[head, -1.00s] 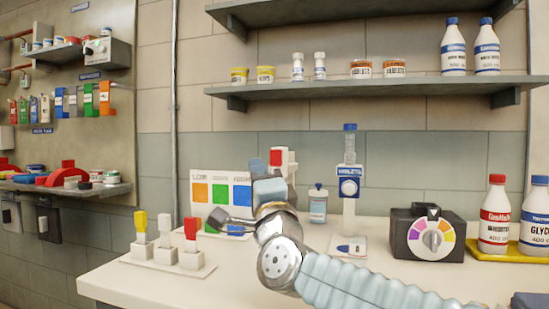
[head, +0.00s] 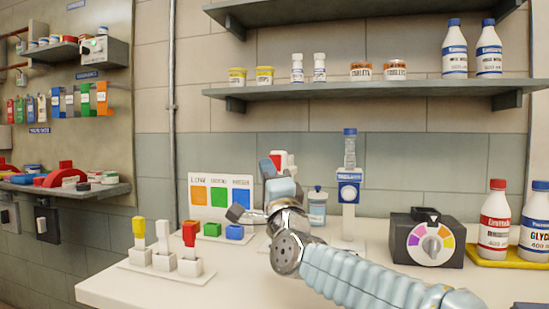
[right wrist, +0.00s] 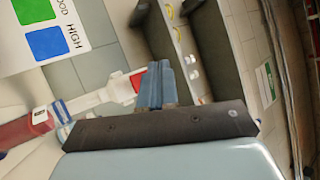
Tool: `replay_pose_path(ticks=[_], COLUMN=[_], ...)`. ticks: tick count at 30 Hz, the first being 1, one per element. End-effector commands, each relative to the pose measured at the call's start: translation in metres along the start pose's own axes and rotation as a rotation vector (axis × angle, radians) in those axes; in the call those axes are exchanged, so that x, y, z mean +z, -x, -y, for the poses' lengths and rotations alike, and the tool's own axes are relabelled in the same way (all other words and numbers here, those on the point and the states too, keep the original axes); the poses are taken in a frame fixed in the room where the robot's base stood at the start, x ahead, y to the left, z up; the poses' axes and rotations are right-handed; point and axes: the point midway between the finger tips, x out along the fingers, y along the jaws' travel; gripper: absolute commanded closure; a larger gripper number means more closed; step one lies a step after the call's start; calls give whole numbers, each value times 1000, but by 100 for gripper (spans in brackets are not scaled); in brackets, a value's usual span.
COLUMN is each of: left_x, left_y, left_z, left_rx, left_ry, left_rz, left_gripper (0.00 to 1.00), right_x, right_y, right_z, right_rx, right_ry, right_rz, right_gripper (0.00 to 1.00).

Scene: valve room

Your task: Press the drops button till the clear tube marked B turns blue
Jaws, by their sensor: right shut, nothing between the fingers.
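My right gripper (head: 267,167) is raised above the counter, in front of a white stand with a red top (head: 278,157). Its blue fingers (right wrist: 160,85) are shut with nothing between them. In the right wrist view the white stand (right wrist: 98,97) lies sideways, its red part (right wrist: 137,80) close beside the fingertips; I cannot tell whether they touch. I cannot pick out a clear tube marked B or read a drops label; my gripper and arm hide part of that area. A colour chart (head: 220,181) shows orange, green and blue squares. My left gripper is not in view.
Green (head: 212,229) and blue (head: 234,232) blocks are by the chart. A blue-topped stand (head: 349,188), a dark dial box (head: 428,238) and bottles (head: 495,222) are to the right.

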Motion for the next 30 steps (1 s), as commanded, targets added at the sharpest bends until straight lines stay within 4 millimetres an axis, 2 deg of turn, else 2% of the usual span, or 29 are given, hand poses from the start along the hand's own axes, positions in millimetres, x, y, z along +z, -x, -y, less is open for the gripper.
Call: replay_pose_path(ticks=[9, 30], left_x=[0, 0], left_y=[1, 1], left_z=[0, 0], left_rx=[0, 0], left_ry=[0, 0], left_rz=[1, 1], left_gripper=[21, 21], right_x=[-12, -13], right_y=[-17, -18], right_z=[-13, -13], right_rx=[0, -1], right_ry=[0, 0], right_rz=[0, 0], right_gripper=[100, 100])
